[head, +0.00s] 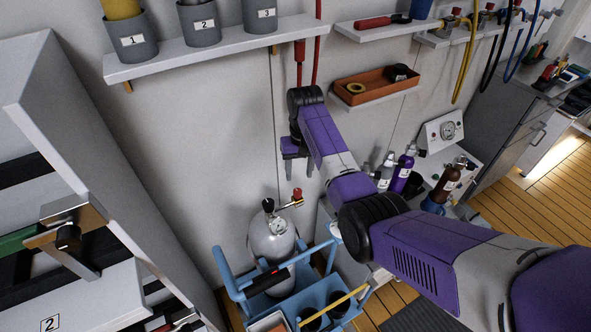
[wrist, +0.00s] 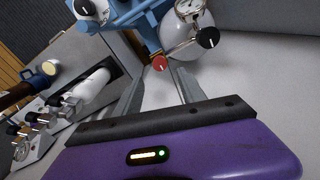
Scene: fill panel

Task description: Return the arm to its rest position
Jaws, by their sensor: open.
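My gripper (head: 296,170) hangs at the end of my purple arm in the head view, in front of the wall and above the grey gas cylinder. Its fingers point down. In the wrist view, my gripper (wrist: 158,85) has its two grey fingers spread apart with nothing held between them. A red knob (wrist: 160,63) shows beyond the fingertips. The grey cylinder (head: 271,242) stands in a blue cart (head: 232,278) below, with a gauge and a black knob on top. The gripper appears apart from it.
A shelf (head: 215,47) with numbered cups is at upper left. An orange tray (head: 376,86) sits on a wall shelf right of my arm. Small bottles (head: 403,170) stand on the bench at right. An open cabinet door (head: 95,150) is at left.

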